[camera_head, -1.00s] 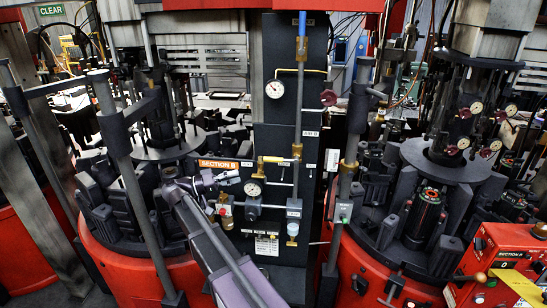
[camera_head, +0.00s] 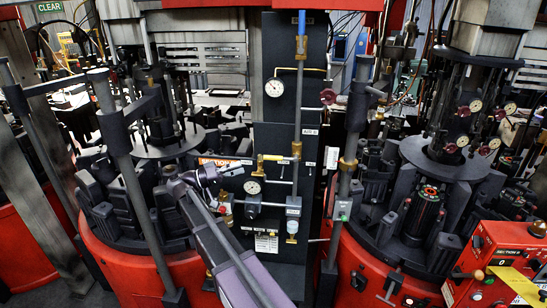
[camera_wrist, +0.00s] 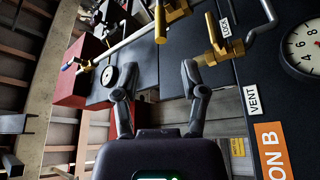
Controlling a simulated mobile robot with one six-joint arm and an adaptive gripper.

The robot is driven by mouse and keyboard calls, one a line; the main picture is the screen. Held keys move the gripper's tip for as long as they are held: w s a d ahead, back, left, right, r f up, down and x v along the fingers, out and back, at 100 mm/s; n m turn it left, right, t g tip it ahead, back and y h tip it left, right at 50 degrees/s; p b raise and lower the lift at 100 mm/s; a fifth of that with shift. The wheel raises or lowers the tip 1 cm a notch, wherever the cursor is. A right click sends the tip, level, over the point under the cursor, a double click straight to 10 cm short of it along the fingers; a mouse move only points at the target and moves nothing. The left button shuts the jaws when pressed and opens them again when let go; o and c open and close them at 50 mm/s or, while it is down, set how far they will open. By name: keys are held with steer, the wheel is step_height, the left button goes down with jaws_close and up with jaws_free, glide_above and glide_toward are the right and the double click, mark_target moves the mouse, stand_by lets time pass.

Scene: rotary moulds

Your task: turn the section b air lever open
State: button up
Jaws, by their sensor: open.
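The section B air lever (camera_head: 271,157) has a yellow handle and sticks out sideways, to the left of a brass valve on the vertical pipe of the dark panel. My gripper (camera_head: 232,171) is just left of and below the lever, in front of the orange section B sign (camera_head: 207,161), which it partly hides. In the wrist view my gripper (camera_wrist: 155,80) is open, with nothing between its fingers. A brass fitting (camera_wrist: 214,42) shows close beyond the right fingertip there; I cannot tell whether they touch or which part of the valve it is.
A pressure gauge (camera_head: 252,187) with piping sits just below the lever, and another gauge (camera_head: 275,88) is higher up. A vent label (camera_wrist: 252,100) shows in the wrist view. Red-based moulding machines (camera_head: 120,262) flank the panel. A red control box (camera_head: 500,262) stands at the right.

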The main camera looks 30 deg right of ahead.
mark_target(273, 158)
steer(key=p+x, duration=0.2)
steer(key=x, duration=0.9)
steer(key=shift+s+d, duration=0.1)
steer(key=shift+d, duration=0.05)
jaws_close()
steer(key=shift+d, duration=0.1)
